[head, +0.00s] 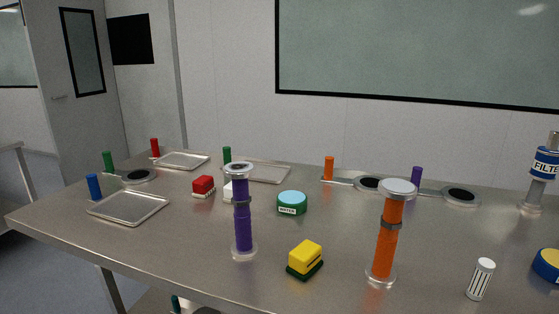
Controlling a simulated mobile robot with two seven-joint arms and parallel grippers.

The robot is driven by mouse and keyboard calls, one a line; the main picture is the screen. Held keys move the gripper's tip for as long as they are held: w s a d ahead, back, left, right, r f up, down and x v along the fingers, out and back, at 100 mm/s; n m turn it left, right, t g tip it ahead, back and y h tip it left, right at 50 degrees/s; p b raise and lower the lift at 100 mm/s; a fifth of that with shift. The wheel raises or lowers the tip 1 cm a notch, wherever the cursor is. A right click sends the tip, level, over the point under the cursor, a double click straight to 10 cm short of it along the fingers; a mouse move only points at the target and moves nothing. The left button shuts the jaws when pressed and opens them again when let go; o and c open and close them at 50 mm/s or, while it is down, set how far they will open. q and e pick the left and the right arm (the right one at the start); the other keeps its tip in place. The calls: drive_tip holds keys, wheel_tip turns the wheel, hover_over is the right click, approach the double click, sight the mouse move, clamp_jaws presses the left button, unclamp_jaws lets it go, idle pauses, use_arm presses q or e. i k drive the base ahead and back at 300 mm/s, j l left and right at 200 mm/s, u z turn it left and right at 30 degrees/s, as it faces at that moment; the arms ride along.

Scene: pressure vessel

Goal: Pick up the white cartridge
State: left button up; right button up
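A small white cartridge (480,279) with dark vertical stripes and a plain white cap stands on the table near its front right. It leans slightly in the picture, and nothing touches it. A filter housing (544,170) with a blue label reading "FILTE", cut off by the picture's edge, stands behind it at the far right. Neither of my grippers is in view.
An orange column (389,240) stands left of the cartridge, and a purple column (242,215) further left. A yellow block (305,258) lies between them. A blue and yellow round piece (549,263) is at the right edge. Bare tabletop (440,235) lies behind the cartridge.

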sight(484, 268)
drive_tip(key=l+z, duration=0.15)
drive_tip(key=z, duration=0.95)
drive_tip(key=k+l, duration=0.05)
